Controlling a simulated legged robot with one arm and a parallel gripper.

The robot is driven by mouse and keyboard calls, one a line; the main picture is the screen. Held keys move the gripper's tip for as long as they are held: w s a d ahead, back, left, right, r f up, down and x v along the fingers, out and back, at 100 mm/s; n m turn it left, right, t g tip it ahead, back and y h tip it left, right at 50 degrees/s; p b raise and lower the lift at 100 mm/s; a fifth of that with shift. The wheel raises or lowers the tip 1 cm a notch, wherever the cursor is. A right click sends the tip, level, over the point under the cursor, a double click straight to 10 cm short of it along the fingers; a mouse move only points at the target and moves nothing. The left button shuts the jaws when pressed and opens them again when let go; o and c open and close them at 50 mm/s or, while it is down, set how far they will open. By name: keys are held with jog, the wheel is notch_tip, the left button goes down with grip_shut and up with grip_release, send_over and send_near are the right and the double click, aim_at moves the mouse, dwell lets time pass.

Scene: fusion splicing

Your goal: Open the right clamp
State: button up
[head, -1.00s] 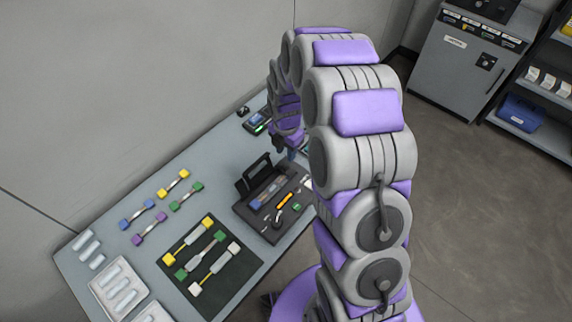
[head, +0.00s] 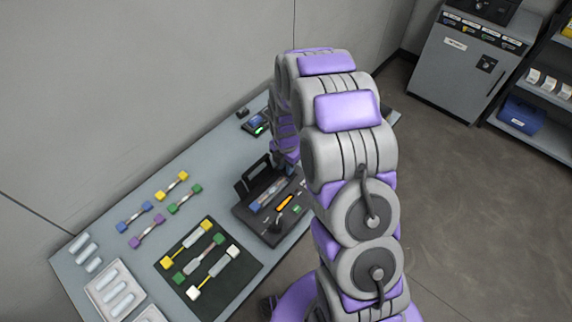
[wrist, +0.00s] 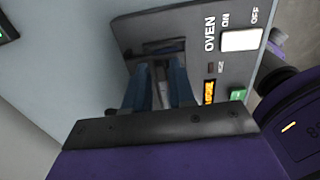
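The dark grey splicer (head: 268,233) lies on the bench in the head view, its black lid (head: 255,174) raised. A blue block (head: 256,206) is at the near left of its work area. I cannot make out the right clamp for certain; the arm and wrist cover that side. My gripper (head: 287,168) is over the splicer's far right part, mostly hidden. In the wrist view its two blue fingers (wrist: 160,84) are apart, over a dark recess in the panel. A pale grey strip shows between them; I cannot tell whether they touch anything.
The panel has a white OVEN switch (wrist: 241,40), an orange display (wrist: 209,92) and a green button (wrist: 238,94). A dark mat (head: 245,272) with coloured connectors lies at the near left. A small device (head: 257,122) with a lit screen stands behind the splicer.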

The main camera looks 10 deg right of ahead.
grip_shut()
jog(key=shift+r, duration=0.1)
jog(key=g+h+p, duration=0.1)
jog(key=p, duration=0.1)
jog(key=w+r+g+p, duration=0.1)
jog(key=p, duration=0.1)
jog(key=shift+a+g+h+p, duration=0.3)
jog(key=shift+a+h+p, duration=0.1)
jog(key=g+h+p, duration=0.1)
jog(key=w+g+h+p, duration=0.1)
jog(key=p, duration=0.1)
jog(key=shift+a+r+g, duration=0.15)
jog(key=shift+a+g, duration=0.15)
jog(key=shift+a, duration=0.05)
jog(key=shift+w+a+g+h+p, duration=0.35)
jog(key=shift+g+h, duration=0.25)
jog(key=shift+g, duration=0.3)
jog(key=shift+w, duration=0.15)
